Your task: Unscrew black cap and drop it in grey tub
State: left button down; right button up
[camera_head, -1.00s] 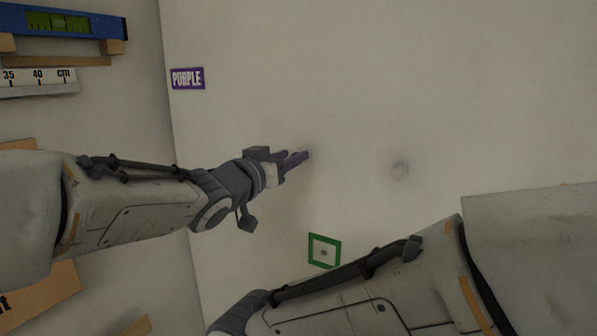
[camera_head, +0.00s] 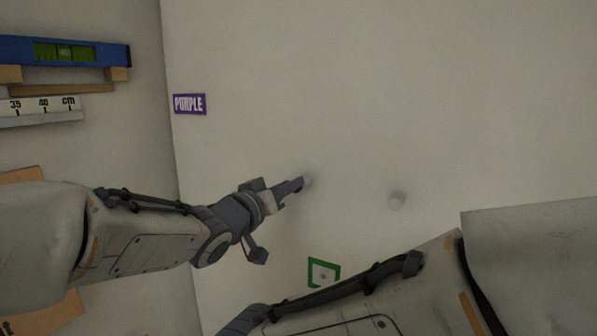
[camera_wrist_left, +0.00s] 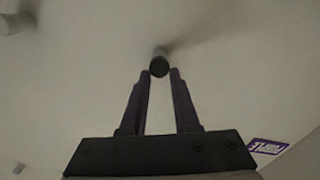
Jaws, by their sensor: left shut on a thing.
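A dark round cap (camera_wrist_left: 159,66) sits on the end of a short pale stub (camera_wrist_left: 160,52) on the wall, between the fingertips in the left wrist view. My left gripper (camera_wrist_left: 160,74) is shut on this cap. In the head view my left gripper (camera_head: 300,184) reaches right to the wall, and a pale bit of the stub (camera_head: 308,180) shows just past its fingertips; the fingers hide the cap there. I cannot tell how far the cap is unscrewed. The grey tub is not in view. My right gripper is out of view.
Another pale round knob (camera_head: 397,201) stands out from the wall to the right. A purple sign (camera_head: 190,104) and a blue level (camera_head: 65,51) are at upper left. The upper wall is bare.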

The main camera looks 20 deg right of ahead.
pick_arm(q)
jog(key=shift+w+f+n, duration=0.1)
jog(key=shift+n, duration=0.2)
jog(key=n+p, duration=0.3)
jog(key=n, duration=0.2)
jog(key=shift+w+a+f+p, duration=0.15)
jog(key=shift+a+p, duration=0.05)
jog(key=shift+p, duration=0.2)
